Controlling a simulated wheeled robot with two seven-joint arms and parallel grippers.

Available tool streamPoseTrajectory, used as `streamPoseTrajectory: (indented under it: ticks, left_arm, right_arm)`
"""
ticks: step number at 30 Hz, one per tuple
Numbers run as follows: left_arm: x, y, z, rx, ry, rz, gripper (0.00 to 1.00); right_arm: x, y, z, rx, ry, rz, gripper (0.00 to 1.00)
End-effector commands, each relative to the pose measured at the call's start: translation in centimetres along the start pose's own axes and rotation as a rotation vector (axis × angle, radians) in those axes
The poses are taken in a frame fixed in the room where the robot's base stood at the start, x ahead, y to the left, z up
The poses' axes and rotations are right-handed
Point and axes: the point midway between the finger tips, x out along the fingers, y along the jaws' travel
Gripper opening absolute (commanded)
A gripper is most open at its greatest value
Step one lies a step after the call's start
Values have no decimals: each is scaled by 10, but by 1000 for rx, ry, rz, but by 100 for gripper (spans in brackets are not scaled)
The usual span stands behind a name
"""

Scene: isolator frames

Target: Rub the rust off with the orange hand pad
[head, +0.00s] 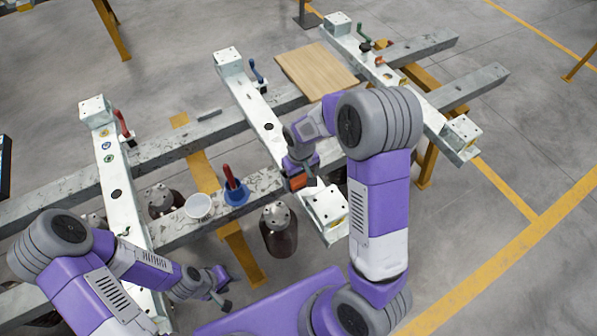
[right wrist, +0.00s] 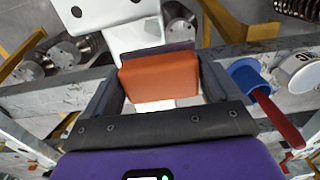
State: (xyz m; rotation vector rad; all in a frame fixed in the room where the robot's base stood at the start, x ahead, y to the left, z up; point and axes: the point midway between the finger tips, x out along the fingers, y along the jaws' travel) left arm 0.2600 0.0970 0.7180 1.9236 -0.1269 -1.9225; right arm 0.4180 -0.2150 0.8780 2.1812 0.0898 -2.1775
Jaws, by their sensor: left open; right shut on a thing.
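The orange hand pad (head: 296,182) is held between the two fingers of my right gripper (head: 300,172), over or beside the near part of the middle white beam (head: 262,118). In the right wrist view the pad (right wrist: 160,78) fills the gap between the fingers, with a dark grey layer along its far edge. The white beam (right wrist: 105,25) lies just beyond it; I cannot tell whether they touch. No rust can be made out; the pad and gripper hide part of the beam. My left gripper (head: 219,288) is open and empty, low on the left, apart from the beams.
A blue container with a red-handled tool (head: 235,190) and a white cup (head: 198,206) stand on the near grey rail. A wooden board (head: 316,70) lies at the back. Clamps with coloured handles (head: 257,72) stand on the beams.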

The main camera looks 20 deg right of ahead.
Motion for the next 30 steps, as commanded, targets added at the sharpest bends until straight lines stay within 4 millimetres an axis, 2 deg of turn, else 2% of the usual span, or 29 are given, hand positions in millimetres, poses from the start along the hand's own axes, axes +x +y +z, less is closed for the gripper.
streamPoseTrajectory:
  ticks: [1, 19, 21, 22, 23, 30]
  left_arm:
    - [6, -2, 0, 0, 0, 0, 43]
    - [47, -18, -2, 0, 1, 0, 43]
    - [52, -19, -3, 0, 1, 0, 43]
    - [50, -19, -2, 0, 0, 0, 43]
    - [49, -18, -2, 0, 0, 0, 43]
    - [49, -18, -2, 0, 1, 0, 43]
  right_arm:
    - [8, 0, 0, 1, -1, 0, 56]
    - [63, 3, 2, 6, -1, 0, 56]
    - [74, 3, 2, 7, -3, 0, 56]
    - [72, 6, 2, 9, -1, 1, 57]
    - [68, 9, 1, 10, 1, 0, 52]
    - [71, 30, 2, 6, -1, 0, 51]
